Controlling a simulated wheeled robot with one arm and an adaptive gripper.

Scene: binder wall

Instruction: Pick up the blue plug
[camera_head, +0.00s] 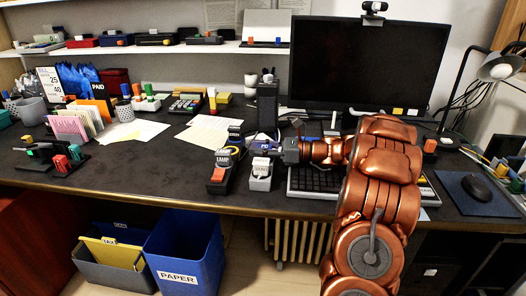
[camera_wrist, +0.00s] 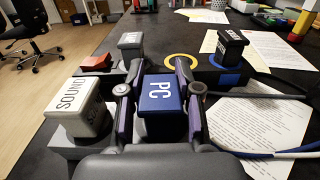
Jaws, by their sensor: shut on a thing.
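The blue plug (camera_wrist: 160,96), marked PC in white, sits between the two fingers of my gripper (camera_wrist: 158,92) in the wrist view. The fingers are shut on its sides. In the head view my gripper (camera_head: 276,147) points left above the desk, with the blue plug (camera_head: 264,145) small at its tip. The plug's underside is hidden, so I cannot tell whether it still touches a socket.
A pale plug marked SOUND (camera_wrist: 75,108) stands close left of my gripper. A grey plug (camera_wrist: 130,42), a red switch (camera_wrist: 96,62) and a black plug (camera_wrist: 231,46) stand beyond. Cables run at the right. The keyboard (camera_head: 312,184) lies under my arm.

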